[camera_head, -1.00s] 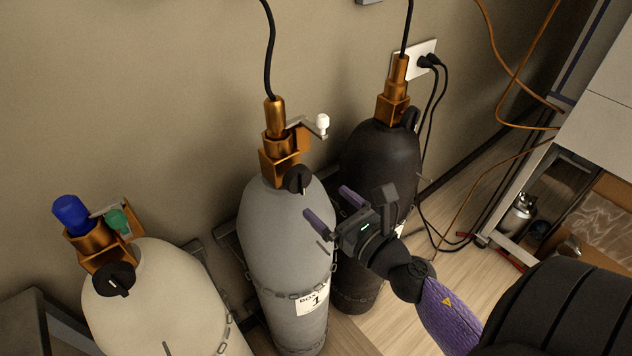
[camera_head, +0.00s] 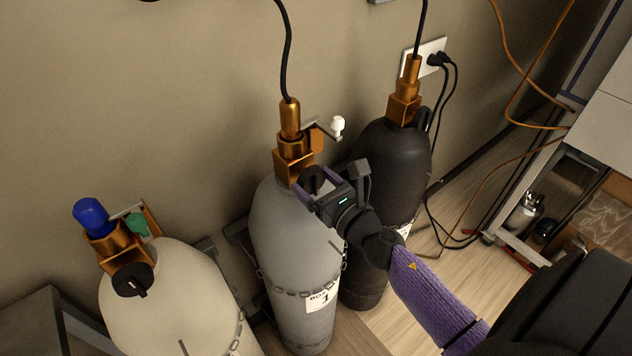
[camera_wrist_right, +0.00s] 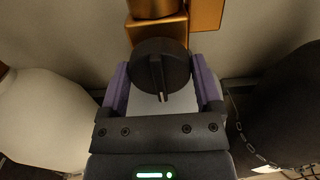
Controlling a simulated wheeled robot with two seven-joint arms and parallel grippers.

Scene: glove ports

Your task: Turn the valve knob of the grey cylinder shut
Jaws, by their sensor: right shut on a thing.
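The grey cylinder (camera_head: 295,240) stands upright in the middle of the head view, with a brass valve (camera_head: 293,150) on top. Its black valve knob (camera_head: 313,177) faces forward and is partly hidden by my gripper. In the right wrist view the round knob (camera_wrist_right: 160,66) shows with its raised bar and pale pointer mark running roughly up and down. My right gripper (camera_head: 311,186) has its purple fingers on either side of the knob, shut on it. The wrist view shows the same gripper (camera_wrist_right: 161,80) with one finger at each side of the knob. My left gripper is not in view.
A cream cylinder (camera_head: 175,300) with a black knob stands at the left. A black cylinder (camera_head: 390,165) stands close behind my right gripper. Chains (camera_head: 300,292) run around the cylinders. A wall socket (camera_head: 425,55) and a cabinet (camera_head: 600,120) are at the right.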

